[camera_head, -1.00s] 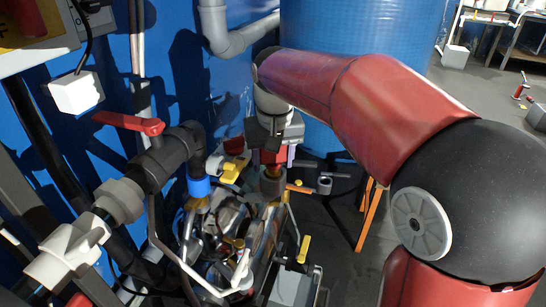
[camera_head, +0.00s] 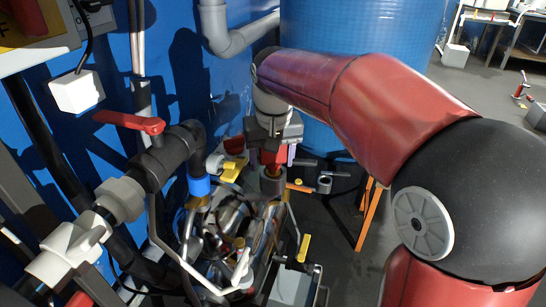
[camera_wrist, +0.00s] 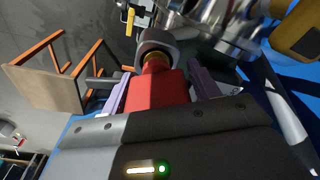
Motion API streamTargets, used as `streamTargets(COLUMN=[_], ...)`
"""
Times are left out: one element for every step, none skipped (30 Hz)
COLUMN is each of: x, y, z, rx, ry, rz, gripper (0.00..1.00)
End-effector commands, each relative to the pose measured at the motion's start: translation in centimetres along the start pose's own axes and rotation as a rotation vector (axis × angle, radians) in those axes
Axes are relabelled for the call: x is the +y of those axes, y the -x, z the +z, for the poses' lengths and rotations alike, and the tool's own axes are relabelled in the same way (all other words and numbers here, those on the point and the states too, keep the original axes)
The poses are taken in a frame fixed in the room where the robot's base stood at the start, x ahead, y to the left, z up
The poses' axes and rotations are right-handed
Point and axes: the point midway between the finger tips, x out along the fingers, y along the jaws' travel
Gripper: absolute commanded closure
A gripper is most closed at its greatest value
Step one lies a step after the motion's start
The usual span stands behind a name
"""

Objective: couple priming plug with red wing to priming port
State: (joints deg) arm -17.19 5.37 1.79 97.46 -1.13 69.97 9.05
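The red priming plug (camera_wrist: 156,88) sits between the two purple fingers of my gripper (camera_wrist: 160,86). The gripper is shut on it. In the wrist view, the plug's narrower end lies at the mouth of a grey round collar (camera_wrist: 160,38), which looks like the priming port. A yellowish band shows where they meet. I cannot tell how deep the plug's tip is. In the head view, the red plug (camera_head: 271,156) is below my wrist and right above the grey port (camera_head: 271,182). My gripper (camera_head: 273,152) partly hides it there.
Shiny metal pipework (camera_head: 229,220) crowds the area left of the port. A yellow-handled valve (camera_head: 231,171) is close on the left. A red-handled valve (camera_head: 130,122) stands farther left. A blue tank (camera_head: 360,60) is behind. Open floor and an orange-legged stand (camera_head: 368,215) are at right.

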Motion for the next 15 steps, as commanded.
streamTargets(x=[0.26,0.29,0.34,0.38,0.41,0.46,0.49,0.53,0.56,0.59,0.61,0.64,0.67,0.69,0.71], y=[-0.81,-0.82,-0.84,-0.85,-0.85,-0.86,-0.86,-0.87,-0.87,-0.87,-0.87,-0.87,-0.76,-0.57,-0.26], z=[0.22,0.21,0.21,0.21,0.21,0.21,0.22,0.22,0.22,0.22,0.23,0.24,0.22,0.2,0.16], rx=[-0.018,-0.018,-0.018,-0.019,-0.019,-0.019,-0.019,-0.02,-0.02,-0.02,-0.02,-0.021,-0.021,-0.021,-0.022], ry=[-0.005,-0.005,-0.006,-0.007,-0.007,-0.008,-0.009,-0.009,-0.01,-0.01,-0.011,-0.011,-0.012,-0.012,-0.013], rz=[0.004,0.005,0.005,0.006,0.006,0.007,0.008,0.008,0.008,0.009,0.009,0.01,0.01,0.01,0.011], gripper=[0.27,0.23,0.2,0.2,0.2,0.2,0.2,0.2,0.2,0.2,0.2,0.2,0.2,0.2,0.2])
